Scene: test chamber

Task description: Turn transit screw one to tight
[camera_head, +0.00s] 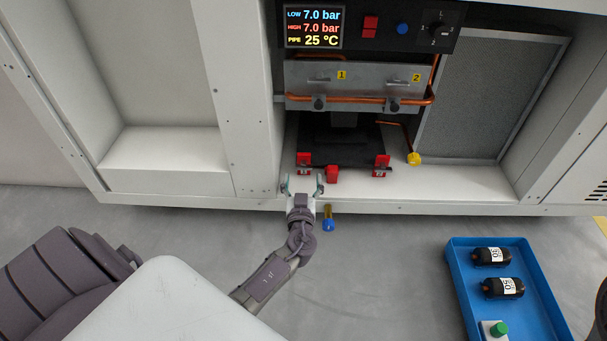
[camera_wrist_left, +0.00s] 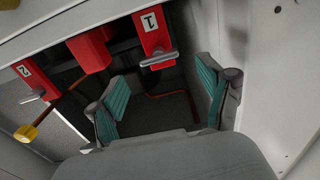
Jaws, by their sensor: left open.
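Transit screw one (camera_wrist_left: 159,60) has a grey bar handle on a red block (camera_wrist_left: 153,30) labelled 1. In the left wrist view the bar lies nearly level, slightly tilted, above the gap between my fingers. In the head view its red block (camera_head: 304,158) is at the left of the black base, just beyond my gripper. My left gripper (camera_head: 303,184) is open and empty, and its teal-padded fingers show in the left wrist view (camera_wrist_left: 162,92). No finger visibly touches the bar. A second screw (camera_wrist_left: 33,95), labelled 2, is at the left there. My right gripper is out of view.
A white cabinet post (camera_head: 247,100) stands left of the bay. A red block (camera_head: 332,175) sits between the screws. A yellow-capped pipe (camera_head: 414,158) is at right. A blue-capped part (camera_head: 328,224) is by the cabinet edge. A blue tray (camera_head: 461,290) stands on the floor.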

